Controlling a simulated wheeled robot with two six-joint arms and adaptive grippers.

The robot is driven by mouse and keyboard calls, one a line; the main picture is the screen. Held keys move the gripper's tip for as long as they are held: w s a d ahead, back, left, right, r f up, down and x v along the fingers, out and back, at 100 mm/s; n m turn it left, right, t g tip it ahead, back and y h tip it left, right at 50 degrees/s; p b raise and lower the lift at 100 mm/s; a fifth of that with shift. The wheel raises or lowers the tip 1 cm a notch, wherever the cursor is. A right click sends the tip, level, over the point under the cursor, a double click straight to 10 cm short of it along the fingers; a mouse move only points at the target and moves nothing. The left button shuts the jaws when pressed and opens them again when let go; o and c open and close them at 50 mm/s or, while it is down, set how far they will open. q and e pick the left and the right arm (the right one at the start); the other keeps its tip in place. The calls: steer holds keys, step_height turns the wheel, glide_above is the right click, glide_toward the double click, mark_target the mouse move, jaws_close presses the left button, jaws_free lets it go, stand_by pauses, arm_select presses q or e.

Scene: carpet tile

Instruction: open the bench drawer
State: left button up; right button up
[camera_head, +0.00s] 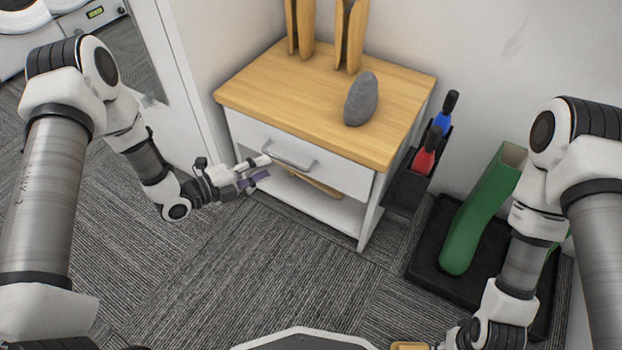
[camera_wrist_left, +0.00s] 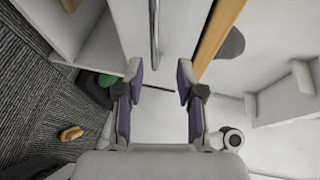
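The wooden-topped white bench (camera_head: 400,95) has a white drawer (camera_head: 335,172) with a grey bar handle (camera_head: 290,159); the drawer looks shut. My left gripper (camera_head: 262,169) is open just in front of the drawer's left part, close to the handle's left end. In the left wrist view, the open fingers of this gripper (camera_wrist_left: 159,75) are apart with nothing between them, and the handle (camera_wrist_left: 154,35) lies ahead, in line with the gap. Whether a finger touches it I cannot tell. My right arm reaches the bottom edge; its fingers are not clearly visible.
A grey stone (camera_head: 361,99) and wooden holders (camera_head: 348,35) stand on the bench top. A black holder with red and blue handled tools (camera_head: 405,188) hangs at its right side. A green bent object (camera_head: 480,215) stands on a black tray (camera_head: 425,255). Carpet in front is clear.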

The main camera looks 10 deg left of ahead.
mark_target(284, 159)
arm_select(q)
steer(key=b+x, duration=0.1)
steer(key=x, duration=0.1)
steer(key=b+x, duration=0.1)
steer(key=x, duration=0.2)
steer(key=f+b+x, duration=0.1)
steer(key=x, duration=0.1)
steer(key=shift+w+a+b, duration=0.2)
steer(key=shift+w+b, duration=0.15)
jaws_close()
arm_select(e)
step_height(284, 159, down, 5)
steer(key=shift+r, duration=0.1)
